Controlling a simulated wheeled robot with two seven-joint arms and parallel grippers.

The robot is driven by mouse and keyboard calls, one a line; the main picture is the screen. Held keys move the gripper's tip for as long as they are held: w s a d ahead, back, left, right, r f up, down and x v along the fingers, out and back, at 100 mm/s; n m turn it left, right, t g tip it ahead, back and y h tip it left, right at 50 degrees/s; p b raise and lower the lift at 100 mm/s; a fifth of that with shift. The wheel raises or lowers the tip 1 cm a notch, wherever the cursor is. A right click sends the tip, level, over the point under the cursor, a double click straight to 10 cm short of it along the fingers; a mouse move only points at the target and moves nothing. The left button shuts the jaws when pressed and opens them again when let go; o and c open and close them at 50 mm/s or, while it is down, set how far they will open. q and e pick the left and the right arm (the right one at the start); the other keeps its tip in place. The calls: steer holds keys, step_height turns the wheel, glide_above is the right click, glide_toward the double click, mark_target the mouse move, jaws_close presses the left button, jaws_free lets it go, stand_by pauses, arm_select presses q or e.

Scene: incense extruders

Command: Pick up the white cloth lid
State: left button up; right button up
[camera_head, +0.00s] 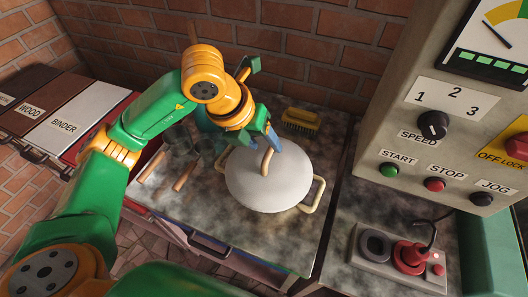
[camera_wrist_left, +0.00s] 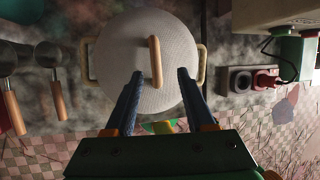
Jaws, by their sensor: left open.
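The white cloth lid (camera_head: 282,184) is a round, pale, domed cover lying on a pot with two light side handles (camera_head: 313,195). A wooden grip (camera_head: 267,163) stands up from the lid. My left gripper (camera_head: 262,146) is open above the lid, close to the wooden grip. In the left wrist view the lid (camera_wrist_left: 122,57) shows below my left gripper (camera_wrist_left: 158,75), and the wooden grip (camera_wrist_left: 155,60) lies between the lines of the two blue fingers. I cannot tell whether the fingers touch it. My right gripper is not in view.
Scoops with wooden handles (camera_head: 184,176) lie left of the pot. A yellow brush (camera_head: 300,120) lies behind it, near the brick wall. The counter in front of the pot is clear.

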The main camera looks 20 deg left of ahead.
mark_target(270, 149)
arm_select(q)
steer(key=shift+w+a+f+y, duration=0.15)
steer(key=shift+w+a+y, duration=0.15)
steer(key=shift+w+a, duration=0.1)
steer(key=p+x, duration=0.1)
steer(key=x, duration=0.2)
steer(key=p+x, duration=0.1)
steer(key=x, duration=0.1)
steer(key=shift+w+d+f+p, duration=0.1)
steer(key=shift+d+f+p, duration=0.2)
steer(key=shift+d, duration=0.15)
steer(key=shift+w+a+f, duration=0.15)
steer(key=shift+f, duration=0.05)
jaws_close()
steer(key=shift+r, duration=0.1)
stand_by(0.4)
